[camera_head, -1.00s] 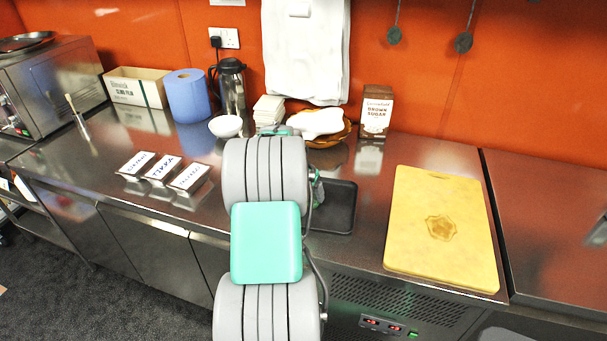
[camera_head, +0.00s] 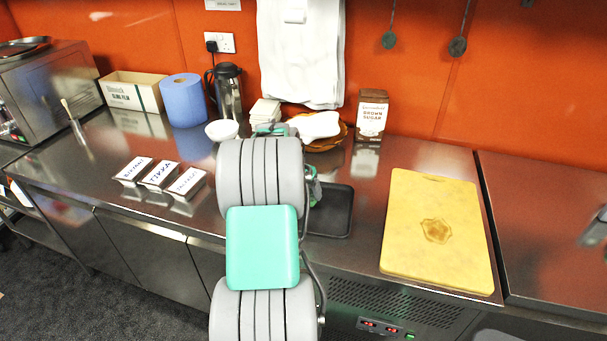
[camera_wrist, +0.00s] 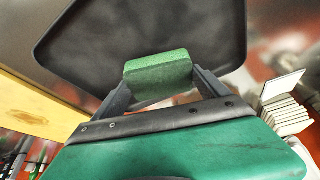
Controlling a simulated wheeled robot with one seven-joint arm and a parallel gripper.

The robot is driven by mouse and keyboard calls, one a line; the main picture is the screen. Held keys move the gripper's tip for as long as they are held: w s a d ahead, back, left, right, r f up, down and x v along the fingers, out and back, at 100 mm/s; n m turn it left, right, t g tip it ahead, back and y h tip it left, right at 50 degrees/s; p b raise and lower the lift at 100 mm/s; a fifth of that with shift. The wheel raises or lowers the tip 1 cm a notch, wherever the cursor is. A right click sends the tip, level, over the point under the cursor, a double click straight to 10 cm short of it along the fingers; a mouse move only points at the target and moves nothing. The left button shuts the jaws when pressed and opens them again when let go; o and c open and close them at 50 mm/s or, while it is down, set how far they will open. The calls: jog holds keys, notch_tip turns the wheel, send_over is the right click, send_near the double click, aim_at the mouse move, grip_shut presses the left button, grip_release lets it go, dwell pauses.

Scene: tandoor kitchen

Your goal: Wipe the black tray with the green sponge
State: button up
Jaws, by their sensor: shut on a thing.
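The black tray (camera_head: 334,212) lies on the steel counter, partly hidden behind my arm in the head view. It also shows in the wrist view (camera_wrist: 90,40), filling the upper part. The green sponge (camera_wrist: 158,72) is between the two fingers of my gripper (camera_wrist: 160,80), which is shut on it. In the wrist view the sponge appears in front of the tray's surface. I cannot tell whether it touches the tray. In the head view my arm hides most of the gripper and the sponge.
A yellow cutting board (camera_head: 440,235) lies right of the tray. A brown sugar box (camera_head: 371,117), a basket (camera_head: 343,138) with a white cloth and a white bowl (camera_head: 222,130) stand behind. Labelled containers (camera_head: 160,175) sit to the left. The counter between tray and board is clear.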

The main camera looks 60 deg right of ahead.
jog(key=shift+w+a+r+p, duration=0.1)
jog(key=shift+r+p, duration=1.15)
jog(key=shift+r, duration=1.45)
